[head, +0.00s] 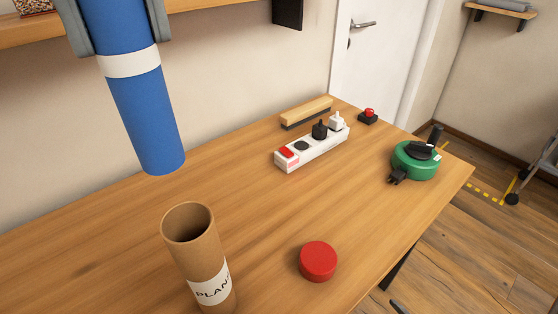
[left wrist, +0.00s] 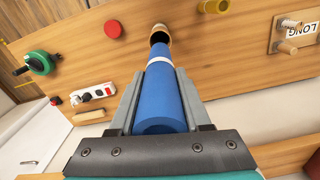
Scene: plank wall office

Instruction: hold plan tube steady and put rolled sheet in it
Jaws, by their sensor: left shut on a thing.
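The blue rolled sheet (head: 140,105) with a white band hangs tilted in the head view, its lower end in the air above and a little left of the plan tube's mouth. My left gripper (head: 118,40) is shut on its upper part; the left wrist view also shows the rolled sheet (left wrist: 161,95) between the fingers (left wrist: 160,85). The brown cardboard plan tube (head: 190,245), labelled "PLAN", stands open-topped on the table; its lower end is cut off by the frame. In the left wrist view the tube (left wrist: 160,32) shows just past the sheet's far end. My right gripper is not in view.
A red round cap (head: 318,261) lies right of the tube. Farther back are a white power strip (head: 312,149), a wooden-topped brush (head: 306,112), a red button (head: 369,116) and a green reel (head: 415,160). The wooden table (head: 250,215) is clear around the tube.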

